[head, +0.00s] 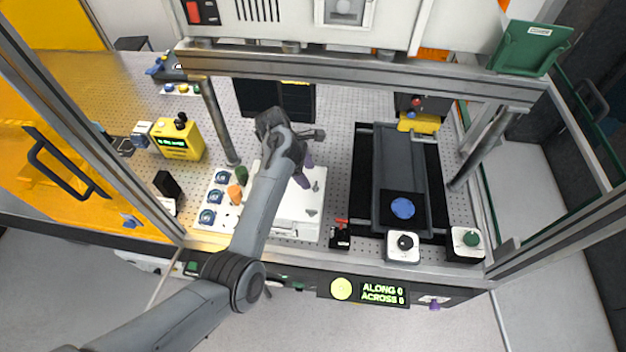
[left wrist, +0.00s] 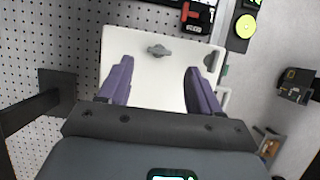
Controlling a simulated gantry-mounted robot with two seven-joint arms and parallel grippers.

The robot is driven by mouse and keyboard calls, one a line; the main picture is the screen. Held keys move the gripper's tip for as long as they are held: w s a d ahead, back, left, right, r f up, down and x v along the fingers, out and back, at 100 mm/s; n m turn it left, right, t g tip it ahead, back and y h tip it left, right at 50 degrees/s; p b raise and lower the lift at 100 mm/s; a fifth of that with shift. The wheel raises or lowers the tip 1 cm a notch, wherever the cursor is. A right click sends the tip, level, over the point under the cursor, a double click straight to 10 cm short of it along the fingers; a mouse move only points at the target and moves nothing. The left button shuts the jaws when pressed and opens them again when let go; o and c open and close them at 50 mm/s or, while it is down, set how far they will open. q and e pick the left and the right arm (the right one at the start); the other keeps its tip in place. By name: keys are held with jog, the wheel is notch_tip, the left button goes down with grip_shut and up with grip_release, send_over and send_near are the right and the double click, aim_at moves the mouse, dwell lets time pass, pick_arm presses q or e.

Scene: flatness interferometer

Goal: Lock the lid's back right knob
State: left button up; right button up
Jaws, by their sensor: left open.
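The white lid (head: 284,228) lies on the bench in the head view, partly hidden by my left arm. Two small grey knobs show along its right side: the back right knob (head: 316,186) and one nearer the front (head: 311,211). In the left wrist view the back right knob (left wrist: 160,51) is a grey winged knob on the white lid (left wrist: 150,88), and the other knob (left wrist: 209,60) sits near the lid's edge. My left gripper (head: 304,171) has purple fingers, spread and empty, above the lid. The knob lies ahead of the fingers (left wrist: 160,82), apart from them. My right gripper is not in view.
A red switch (head: 341,224) stands right of the lid. A dark slide unit (head: 378,190) lies farther right. Green and orange knobs (head: 235,194) stand on a white panel at the left. Metal posts (head: 218,120) rise around the bench.

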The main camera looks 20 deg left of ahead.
aim_at(315, 185)
pick_arm(q)
jog(key=shift+x, duration=2.6)
jog(key=c, duration=1)
jog(key=shift+c, duration=0.2)
